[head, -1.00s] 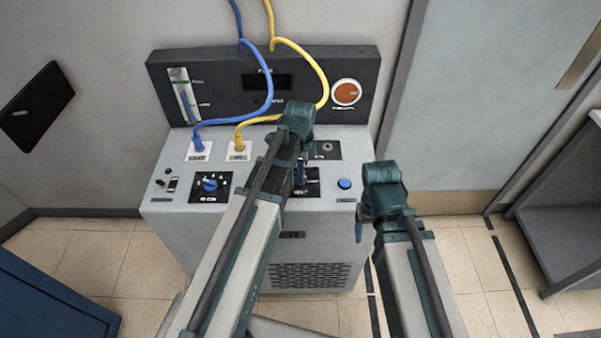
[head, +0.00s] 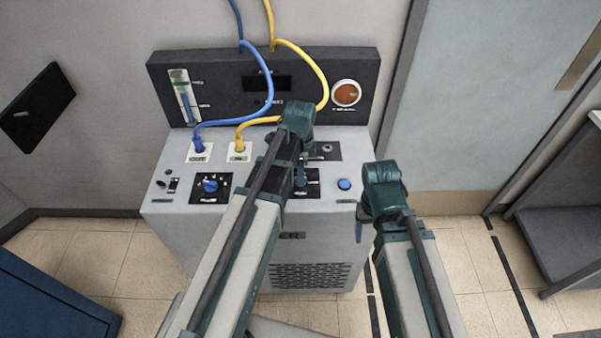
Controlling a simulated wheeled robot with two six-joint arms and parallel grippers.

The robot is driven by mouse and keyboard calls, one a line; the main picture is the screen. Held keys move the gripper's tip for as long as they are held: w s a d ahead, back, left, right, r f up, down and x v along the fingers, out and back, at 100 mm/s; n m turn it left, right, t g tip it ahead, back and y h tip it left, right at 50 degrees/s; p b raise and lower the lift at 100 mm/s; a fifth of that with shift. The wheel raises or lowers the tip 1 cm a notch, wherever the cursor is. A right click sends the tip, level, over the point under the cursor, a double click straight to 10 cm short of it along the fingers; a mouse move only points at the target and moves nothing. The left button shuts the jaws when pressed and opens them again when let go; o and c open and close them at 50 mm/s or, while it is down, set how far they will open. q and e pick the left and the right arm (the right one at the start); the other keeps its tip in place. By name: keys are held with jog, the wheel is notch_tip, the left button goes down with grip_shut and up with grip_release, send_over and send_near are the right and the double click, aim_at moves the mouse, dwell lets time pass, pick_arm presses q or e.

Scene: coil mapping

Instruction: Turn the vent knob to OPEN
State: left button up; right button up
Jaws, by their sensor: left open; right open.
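A blue knob (head: 210,185) sits on a black plate with white marks on the left of the grey machine's top; its label is too small to read. A second black plate (head: 312,190) lies right of centre, partly hidden by my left arm. I cannot tell which control is the vent knob. My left gripper (head: 301,180) points down over this second plate, mostly hidden by its own arm; whether it touches anything there is unclear. It is open. My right gripper (head: 360,228) is open, off the machine's right side, holding nothing that I can see.
The machine's top also has a blue round button (head: 344,184), a small plate (head: 328,150) and two sockets with a blue cable (head: 270,85) and a yellow cable (head: 318,75). The back panel (head: 220,70) carries a gauge (head: 181,95) and an orange dial (head: 346,93).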

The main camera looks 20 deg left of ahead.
pick_arm(q)
notch_tip(320, 180, up, 13)
jog(key=p, duration=1.2)
jog(key=shift+r+p, duration=0.15)
jog(key=shift+p, duration=0.25)
jog(key=s+d+f+n+y+b, duration=0.1)
jog(key=s+d+f+n+b, duration=0.1)
jog(key=s+d+n, duration=0.8)
jog(key=s+n, duration=0.1)
jog(key=s, duration=0.4)
jog(key=shift+d, duration=0.4)
jog(key=shift+f, duration=0.1)
dwell(0.3)
